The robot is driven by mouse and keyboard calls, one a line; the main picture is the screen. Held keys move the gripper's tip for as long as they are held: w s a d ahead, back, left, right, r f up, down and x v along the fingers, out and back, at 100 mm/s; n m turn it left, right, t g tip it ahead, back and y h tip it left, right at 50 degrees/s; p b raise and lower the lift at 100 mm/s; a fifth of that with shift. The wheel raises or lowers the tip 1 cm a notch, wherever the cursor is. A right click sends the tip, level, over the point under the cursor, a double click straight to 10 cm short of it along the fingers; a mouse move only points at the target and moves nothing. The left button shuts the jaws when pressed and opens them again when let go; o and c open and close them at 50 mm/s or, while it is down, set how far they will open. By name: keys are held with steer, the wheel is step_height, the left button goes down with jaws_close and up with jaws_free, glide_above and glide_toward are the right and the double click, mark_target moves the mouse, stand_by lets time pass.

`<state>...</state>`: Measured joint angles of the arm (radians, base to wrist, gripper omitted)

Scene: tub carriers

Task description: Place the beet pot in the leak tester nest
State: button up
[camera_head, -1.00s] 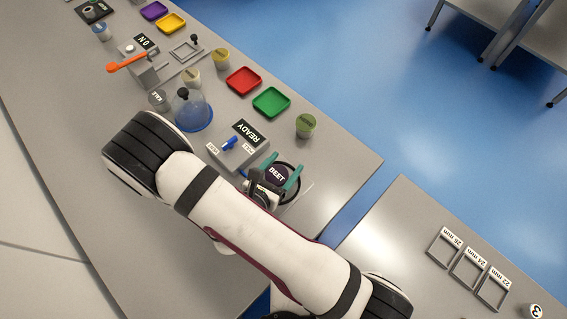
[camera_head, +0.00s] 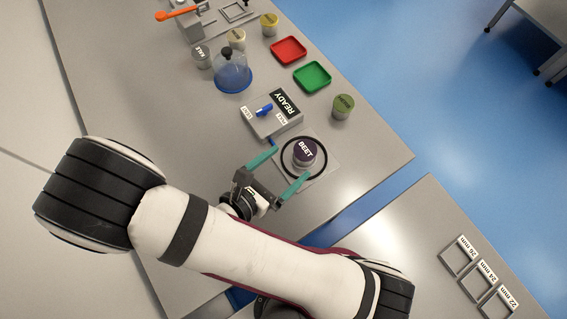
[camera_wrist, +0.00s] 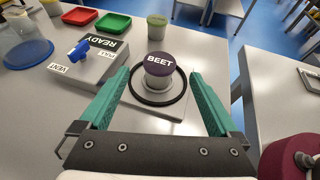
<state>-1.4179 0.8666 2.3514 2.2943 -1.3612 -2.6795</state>
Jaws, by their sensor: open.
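The beet pot (camera_head: 304,153) is a pale pot with a dark purple lid lettered BEET. It stands upright inside the black ring of the leak tester nest (camera_head: 322,172), a grey plate beside the READY box. In the wrist view the beet pot (camera_wrist: 159,68) also stands within the ring on the nest plate (camera_wrist: 172,112). My gripper (camera_head: 290,166) has teal fingers spread wide, with nothing between the pads. In the wrist view its fingers (camera_wrist: 160,85) lie left and right of the nest, nearer to me than the pot and apart from it.
The tester box (camera_head: 271,115) with READY sign and blue lever stands just behind the nest. A clear dome (camera_head: 232,72) on a blue base, a green-lidded pot (camera_head: 343,106), a green tray (camera_head: 312,76) and a red tray (camera_head: 289,50) are further back. The table's right edge is close.

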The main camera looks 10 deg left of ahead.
steer(key=shift+s+a+r, duration=0.1)
steer(key=shift+s+a, duration=0.05)
steer(key=shift+s, duration=0.1)
steer(key=w+a+m+g+y, duration=0.1)
steer(key=m, duration=0.1)
steer(key=w+a+m+g+y, duration=0.1)
steer(key=m, duration=0.1)
steer(key=w+a+f+m+y, duration=0.1)
steer(key=m, duration=0.1)
steer(key=shift+a+g, duration=0.15)
steer(key=shift+g, duration=0.25)
steer(key=w+a+r+m+g+y, duration=0.45)
steer(key=r+m+y, duration=0.25)
steer(key=m, duration=0.4)
step_height(320, 180, up, 4)
steer(key=s+d+r+m+y, duration=0.1)
steer(key=s+d+m+y, duration=0.15)
steer(key=m, duration=0.25)
steer(key=s+d+r+m+g+h, duration=0.2)
steer(key=s+d+m, duration=0.4)
steer(key=d, duration=0.2)
steer(key=s+d+r+m+g+h, duration=0.2)
steer(key=s+d+m, duration=0.5)
steer(key=d, duration=0.2)
steer(key=shift+s+m+g, duration=0.3)
steer(key=shift+g, duration=0.05)
